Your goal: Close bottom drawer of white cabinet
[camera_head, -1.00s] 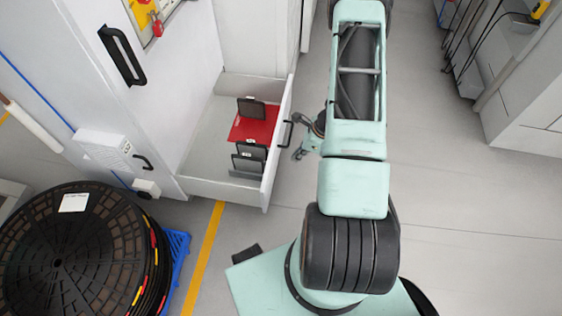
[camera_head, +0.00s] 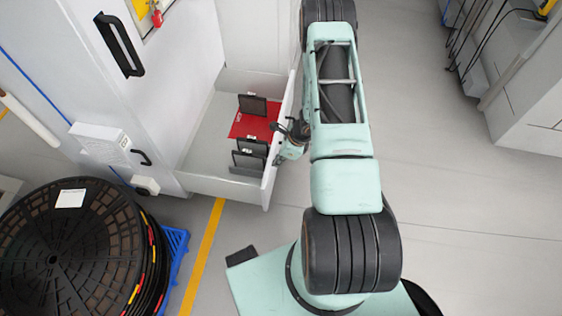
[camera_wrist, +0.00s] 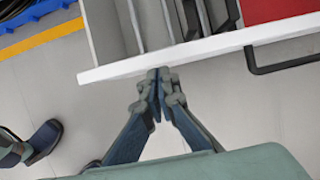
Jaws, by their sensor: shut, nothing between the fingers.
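The white cabinet (camera_head: 165,75) stands at the left in the head view. Its bottom drawer (camera_head: 215,160) is pulled out, with a red panel (camera_head: 252,127) and several dark upright plates inside. My gripper (camera_head: 283,152) is at the outer side of the drawer front, partly hidden by the arm. In the wrist view my gripper (camera_wrist: 157,80) is shut and empty, its fingertips at the white drawer front edge (camera_wrist: 210,45). They look in contact or nearly so. The black drawer handle (camera_wrist: 285,62) is to the right of the fingertips, not grasped.
A stack of black reels (camera_head: 75,250) sits on a blue pallet (camera_head: 176,245) at lower left. A yellow floor line (camera_head: 205,250) runs beside it. Grey floor (camera_head: 440,180) is free to the right, with a white cabinet (camera_head: 530,100) at the far right.

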